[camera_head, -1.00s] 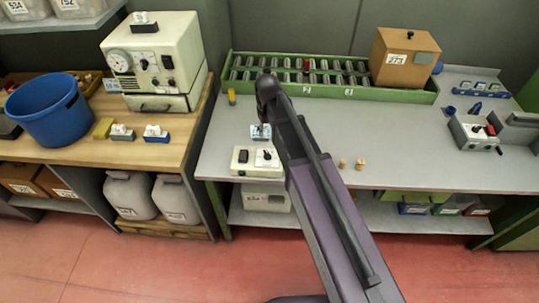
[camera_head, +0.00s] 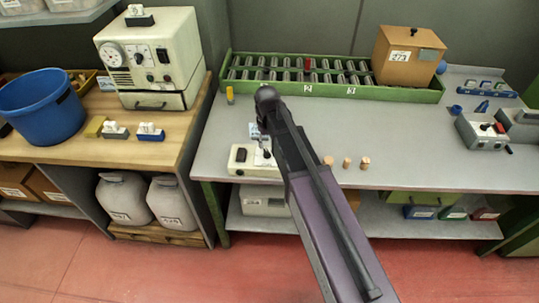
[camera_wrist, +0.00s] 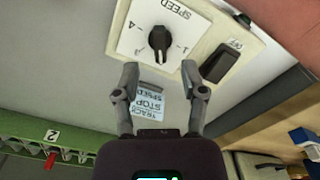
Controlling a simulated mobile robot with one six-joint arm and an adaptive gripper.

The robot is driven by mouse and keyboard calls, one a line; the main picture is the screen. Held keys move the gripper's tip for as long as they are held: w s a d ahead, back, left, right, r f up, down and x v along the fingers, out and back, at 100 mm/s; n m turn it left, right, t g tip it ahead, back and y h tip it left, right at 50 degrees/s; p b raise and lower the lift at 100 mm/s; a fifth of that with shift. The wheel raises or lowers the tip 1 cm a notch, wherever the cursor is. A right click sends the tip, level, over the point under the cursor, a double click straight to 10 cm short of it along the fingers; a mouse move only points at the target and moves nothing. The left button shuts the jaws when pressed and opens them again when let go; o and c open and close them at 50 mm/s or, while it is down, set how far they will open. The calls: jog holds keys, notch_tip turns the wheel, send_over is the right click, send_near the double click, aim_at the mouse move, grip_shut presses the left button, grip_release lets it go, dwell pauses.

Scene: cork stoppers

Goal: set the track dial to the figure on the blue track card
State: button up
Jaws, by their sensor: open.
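A cream control box (camera_head: 241,158) stands at the front left of the grey bench, partly hidden by my arm. In the wrist view its white plate, marked SPEED, carries a black dial knob (camera_wrist: 160,40); the picture is upside down and the knob's setting is unclear. A black rocker switch (camera_wrist: 220,63) is beside it. A pale blue label (camera_wrist: 149,102) reads TRACK, STOP, SPEED. My gripper (camera_wrist: 159,68) is open and empty, fingertips near the plate, apart from the knob. A blue holder (camera_head: 151,136) with a white card sits on the wooden bench; its figure is unreadable.
Several corks stand at the bench front, including one cork (camera_head: 347,162) right of my arm. A green rack (camera_head: 330,91) and a brown box (camera_head: 408,57) line the back. A blue tub (camera_head: 42,108) is on the wooden bench. The middle right of the grey bench is clear.

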aim_at(268, 152)
jog(key=shift+f+b, duration=2.05)
jog(key=shift+f, duration=0.3)
grip_shut()
jog(key=shift+d, duration=0.35)
jog(key=shift+a, duration=0.25)
